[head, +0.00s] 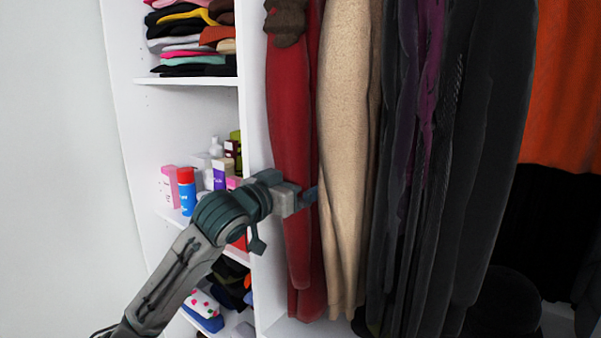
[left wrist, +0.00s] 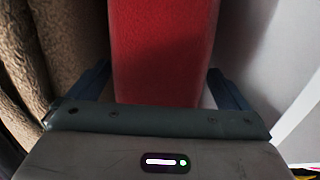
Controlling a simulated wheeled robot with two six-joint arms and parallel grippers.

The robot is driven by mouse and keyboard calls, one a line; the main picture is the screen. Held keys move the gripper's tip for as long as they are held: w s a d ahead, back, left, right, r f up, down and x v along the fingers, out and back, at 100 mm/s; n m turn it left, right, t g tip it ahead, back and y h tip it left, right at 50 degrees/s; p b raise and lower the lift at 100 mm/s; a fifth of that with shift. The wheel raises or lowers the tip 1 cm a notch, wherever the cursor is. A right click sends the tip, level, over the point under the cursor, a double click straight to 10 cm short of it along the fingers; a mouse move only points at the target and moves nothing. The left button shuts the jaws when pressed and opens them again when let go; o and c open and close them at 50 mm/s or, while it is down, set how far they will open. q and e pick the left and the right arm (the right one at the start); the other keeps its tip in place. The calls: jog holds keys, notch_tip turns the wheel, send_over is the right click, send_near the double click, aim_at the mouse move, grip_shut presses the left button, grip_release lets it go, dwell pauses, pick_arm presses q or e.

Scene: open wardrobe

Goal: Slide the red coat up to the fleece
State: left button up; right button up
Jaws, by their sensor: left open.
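The red coat (head: 289,120) hangs at the left end of the row of clothes, with a brown furry collar at its top. A beige, fleecy-looking garment (head: 345,130) hangs just to its right; I take this as the fleece. My left gripper (head: 298,192) is at the lower half of the red coat. In the left wrist view the red coat (left wrist: 160,50) lies between the two open fingers, with one finger on each side. The fleece (left wrist: 55,50) is beyond the left finger there. I cannot tell whether the fingers touch the coat. My right gripper is not in view.
A white upright panel (head: 252,120) stands close to the left of the red coat. Left of it, shelves hold folded clothes (head: 190,40) and several bottles and boxes (head: 205,170). Dark garments (head: 430,170) hang tightly right of the fleece, then an orange one (head: 570,100).

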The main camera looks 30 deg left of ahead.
pick_arm(q)
jog(key=shift+w, duration=0.75)
jog(key=c, duration=1.8)
jog(key=shift+d, duration=0.2)
jog(key=shift+s+d, duration=0.1)
jog(key=shift+d, duration=0.25)
